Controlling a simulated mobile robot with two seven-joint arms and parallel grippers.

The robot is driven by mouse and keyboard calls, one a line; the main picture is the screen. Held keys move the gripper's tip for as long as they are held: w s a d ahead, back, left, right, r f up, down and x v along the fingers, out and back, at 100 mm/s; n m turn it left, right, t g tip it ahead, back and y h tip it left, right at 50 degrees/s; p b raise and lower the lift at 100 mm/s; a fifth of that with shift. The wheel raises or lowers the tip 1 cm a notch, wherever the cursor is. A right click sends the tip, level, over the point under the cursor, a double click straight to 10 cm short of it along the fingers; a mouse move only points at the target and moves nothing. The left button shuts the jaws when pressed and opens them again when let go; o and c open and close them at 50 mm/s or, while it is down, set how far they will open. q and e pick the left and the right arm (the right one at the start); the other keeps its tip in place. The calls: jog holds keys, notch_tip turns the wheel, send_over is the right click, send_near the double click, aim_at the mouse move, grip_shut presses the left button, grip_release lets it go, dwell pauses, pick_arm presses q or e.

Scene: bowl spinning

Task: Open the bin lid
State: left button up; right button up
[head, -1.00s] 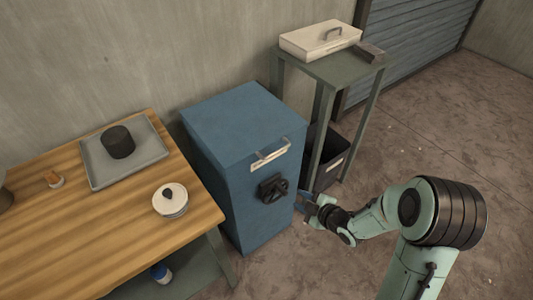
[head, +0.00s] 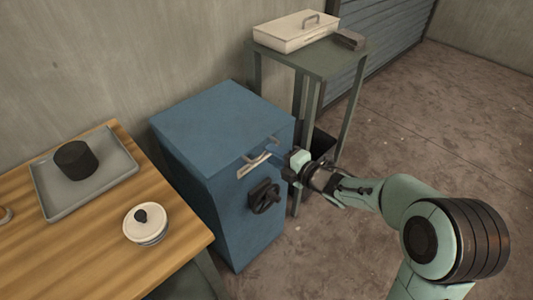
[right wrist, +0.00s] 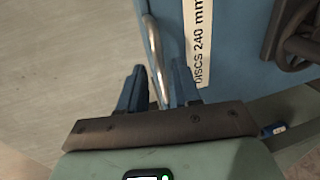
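The blue bin (head: 195,170) stands in the middle of the head view with its flat lid (head: 220,115) down. A metal bar handle (head: 262,147) is on its upper front, by a pale label. In the right wrist view the handle (right wrist: 152,45) runs between the two blue fingers of my right gripper (right wrist: 157,72). The label (right wrist: 197,40) there reads "DISCS 240 mm". The fingers stand apart with a gap on each side of the bar, so the gripper is open around it. In the head view my right gripper (head: 278,156) is at the handle's right end. My left gripper is out of view.
A dark handwheel (head: 264,197) sits below the label on the bin front. A wooden table (head: 90,250) at left holds a tray (head: 115,185) with a dark cylinder and a white lidded pot (head: 147,225). A green stand (head: 325,62) with a pale box (head: 297,32) is behind.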

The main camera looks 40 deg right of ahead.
jog(key=shift+x, duration=1.75)
grip_shut()
